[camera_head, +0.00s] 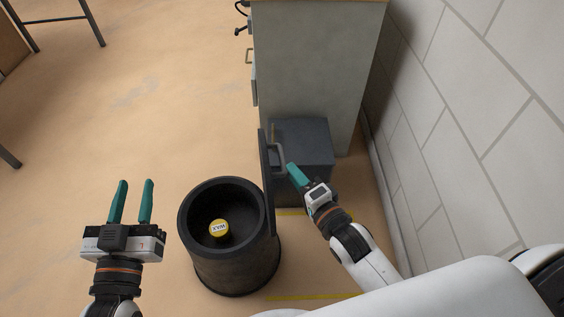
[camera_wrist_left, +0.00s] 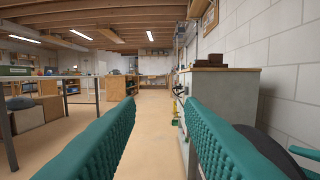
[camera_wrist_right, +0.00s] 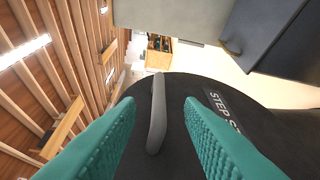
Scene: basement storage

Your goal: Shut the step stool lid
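The step stool (camera_head: 240,262) is a black round drum standing on the floor. Its lid (camera_head: 264,180) stands upright at the drum's right side, so the drum is open at the top. The lid has a grey handle (camera_head: 280,150) on its right face. My right gripper (camera_head: 293,173) is at that face, beside the handle. In the right wrist view the handle (camera_wrist_right: 157,115) appears between the two spread green fingers, with the lid (camera_wrist_right: 180,100) and its "STEP ST" lettering behind. My left gripper (camera_head: 132,202) is open and empty, left of the drum.
A dark grey box (camera_head: 305,140) stands behind the lid, against a grey cabinet (camera_head: 310,70). A block wall (camera_head: 460,120) bounds the right.

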